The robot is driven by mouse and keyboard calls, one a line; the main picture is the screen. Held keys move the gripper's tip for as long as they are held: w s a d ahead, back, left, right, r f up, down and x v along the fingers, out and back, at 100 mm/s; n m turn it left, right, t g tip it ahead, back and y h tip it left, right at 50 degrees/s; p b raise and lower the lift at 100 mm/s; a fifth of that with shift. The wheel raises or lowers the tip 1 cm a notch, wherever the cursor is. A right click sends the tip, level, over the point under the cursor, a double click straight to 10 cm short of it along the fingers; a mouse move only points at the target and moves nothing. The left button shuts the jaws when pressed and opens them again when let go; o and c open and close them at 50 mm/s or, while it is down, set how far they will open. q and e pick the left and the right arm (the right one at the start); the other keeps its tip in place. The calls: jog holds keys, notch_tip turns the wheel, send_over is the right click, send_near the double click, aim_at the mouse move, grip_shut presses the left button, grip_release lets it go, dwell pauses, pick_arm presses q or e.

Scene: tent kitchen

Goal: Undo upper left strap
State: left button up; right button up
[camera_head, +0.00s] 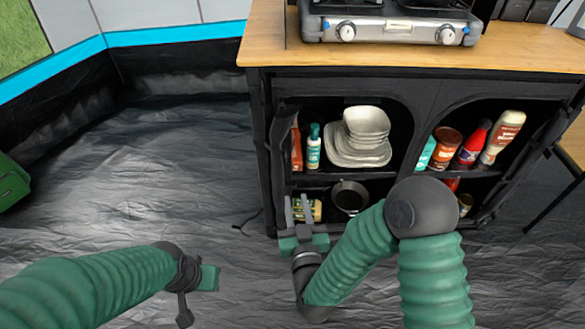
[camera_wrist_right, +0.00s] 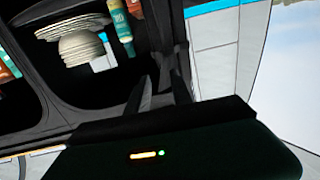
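The black fabric cabinet (camera_head: 262,150) stands under the wooden counter, its two front openings uncovered. Dark rolled fabric (camera_head: 282,128) runs down the left edge of the left opening; an upper strap on it is too dark to make out clearly. My right gripper (camera_head: 297,203) is in front of the lower left corner of that opening, below the upper part of the roll. Its two grey fingers point up, apart, with nothing seen held. The fingers also show in the right wrist view (camera_wrist_right: 158,92), near dark cabinet fabric. My left gripper (camera_head: 208,278) is low at left, over the floor; its fingers are unclear.
Stacked pale dishes (camera_head: 358,140), bottles (camera_head: 313,147) and a dark pan (camera_head: 350,196) are on the left shelves. More bottles (camera_head: 472,143) stand at right. A stove (camera_head: 390,22) sits on the counter (camera_head: 268,45).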

aim_at(287, 162)
jog(key=w+b, duration=0.1)
jog(key=w, duration=0.3)
jog(key=w+a+b, duration=0.1)
jog(key=w+b, duration=0.1)
jog(key=w, duration=0.3)
jog(key=w+a+b, duration=0.1)
jog(key=w+b, duration=0.1)
jog(key=w, duration=0.3)
jog(key=shift+f, duration=0.15)
jog(key=shift+w+a, duration=0.15)
jog(key=shift+w, duration=0.35)
jog(key=shift+r, duration=0.2)
grip_shut()
